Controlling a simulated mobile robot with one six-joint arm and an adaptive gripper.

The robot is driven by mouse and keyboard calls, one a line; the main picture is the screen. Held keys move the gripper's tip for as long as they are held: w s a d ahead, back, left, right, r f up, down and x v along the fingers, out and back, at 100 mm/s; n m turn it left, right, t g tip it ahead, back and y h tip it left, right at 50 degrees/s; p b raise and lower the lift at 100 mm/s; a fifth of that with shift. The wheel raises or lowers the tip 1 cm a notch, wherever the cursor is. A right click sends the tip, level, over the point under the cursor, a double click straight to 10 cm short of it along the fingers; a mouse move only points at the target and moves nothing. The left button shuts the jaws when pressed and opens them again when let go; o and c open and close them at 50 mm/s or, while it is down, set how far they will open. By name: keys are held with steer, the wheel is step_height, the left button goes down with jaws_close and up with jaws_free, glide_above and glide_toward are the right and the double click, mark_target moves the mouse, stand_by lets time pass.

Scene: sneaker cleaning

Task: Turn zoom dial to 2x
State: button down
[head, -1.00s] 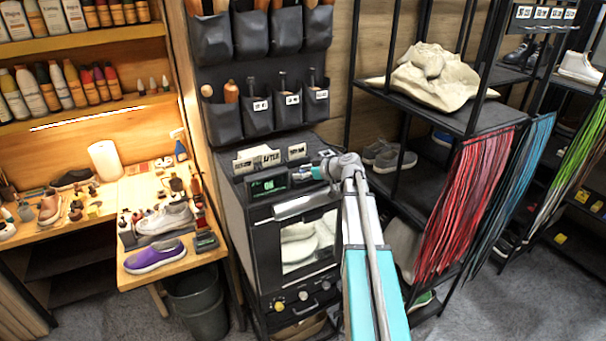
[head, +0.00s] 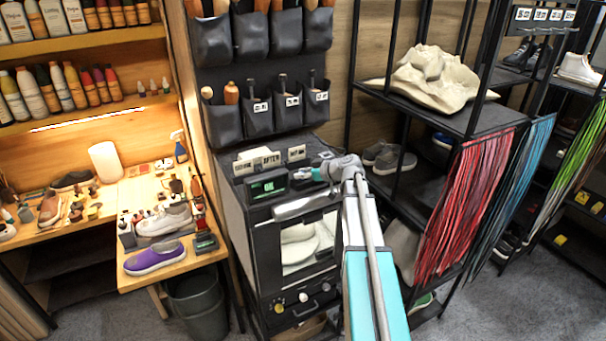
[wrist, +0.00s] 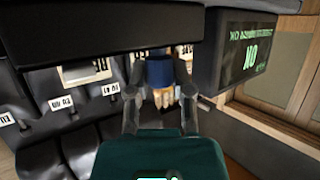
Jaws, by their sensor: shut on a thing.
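A small black display box (head: 268,186) with green characters sits on top of a black cabinet; it also shows in the wrist view (wrist: 250,55), its text upside down. My gripper (head: 313,173) is beside this box, above the cabinet's front edge. In the wrist view my gripper (wrist: 158,85) has its fingers closed on a small dark blue piece (wrist: 158,70), with beige shapes below it. I cannot tell what this piece is. Round knobs, one yellow (head: 278,307) and one pale (head: 303,297), are low on the cabinet front. I cannot make out which thing is the zoom dial.
The black cabinet (head: 253,240) has a glass door with pale shoes behind it. Small label cards (head: 270,160) stand behind the display. A black rack (head: 440,115) with hanging laces is on the right. A wooden bench with a purple shoe (head: 155,258) is on the left.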

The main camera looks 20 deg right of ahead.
steer(key=shift+m+h, duration=0.3)
steer(key=m+t+h, duration=0.2)
steer(key=m+h, duration=0.1)
steer(key=h, duration=0.1)
steer(key=shift+s+a+m, duration=0.1)
steer(key=shift+a+m, duration=0.05)
steer(key=shift+m, duration=0.25)
steer(key=shift+m+t+h, duration=0.4)
steer(key=shift+m+h, duration=1)
steer(key=shift+h, duration=0.3)
steer(key=shift+m+h, duration=1.4)
steer(key=shift+h, duration=0.2)
steer(key=shift+c, duration=2.4)
jaws_free()
steer(key=shift+g, duration=0.3)
